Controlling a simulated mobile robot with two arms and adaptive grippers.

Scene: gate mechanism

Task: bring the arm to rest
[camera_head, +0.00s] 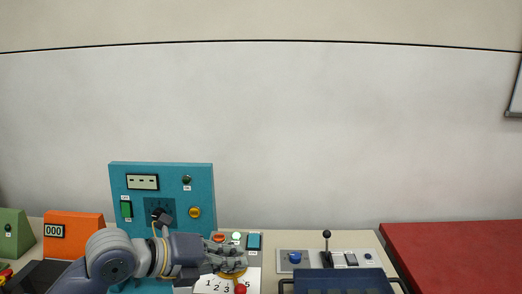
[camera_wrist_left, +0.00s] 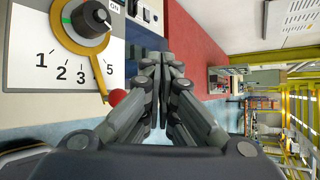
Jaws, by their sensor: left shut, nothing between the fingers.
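My left gripper (camera_head: 236,257) is over the panel area at the bottom centre of the head view, its arm coming in from the lower left. In the left wrist view its fingers (camera_wrist_left: 165,62) are shut together with nothing between them. A numbered dial panel (camera_wrist_left: 60,62) lies beside it, with a yellow pointer and black knob (camera_wrist_left: 90,18); the pointer's tip is near the 4 and 5. A red ball-shaped part (camera_wrist_left: 117,97) shows next to the fingers; it also shows in the head view (camera_head: 240,289). My right gripper is not in view.
A teal panel (camera_head: 200,180) with switches stands behind the arm. An orange box (camera_head: 80,223) and green box (camera_head: 12,230) stand at left. A grey lever panel (camera_head: 345,260), dark blue box (camera_head: 340,281) and red surface (camera_head: 450,250) lie to the right.

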